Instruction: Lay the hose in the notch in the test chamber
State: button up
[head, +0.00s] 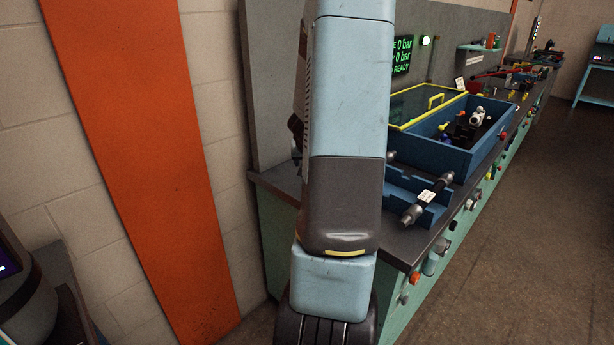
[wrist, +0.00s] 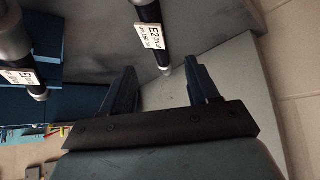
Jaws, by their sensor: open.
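A short black hose with grey metal end fittings and a white label (head: 427,197) lies across a blue cradle (head: 403,180) on the bench, partly behind my arm. The wrist view shows two such labelled hoses: one (wrist: 150,37) at the top centre, marked E2, and one (wrist: 20,76) at the left edge. My gripper (wrist: 161,72) is open and empty; the centre hose's lower end appears between its fingertips, at a depth I cannot tell. The test chamber (head: 485,157) is an open blue box with a raised yellow-framed lid (head: 425,103). I cannot make out its notch.
Fittings (head: 468,122) stand inside the chamber. Knobs line the bench front. An orange post (head: 140,150) stands left of my arm. The floor (head: 530,230) to the right is clear.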

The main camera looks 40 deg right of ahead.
jog(key=shift+x, duration=4.95)
jog(key=shift+d, duration=0.1)
grip_shut()
jog(key=shift+r, duration=0.1)
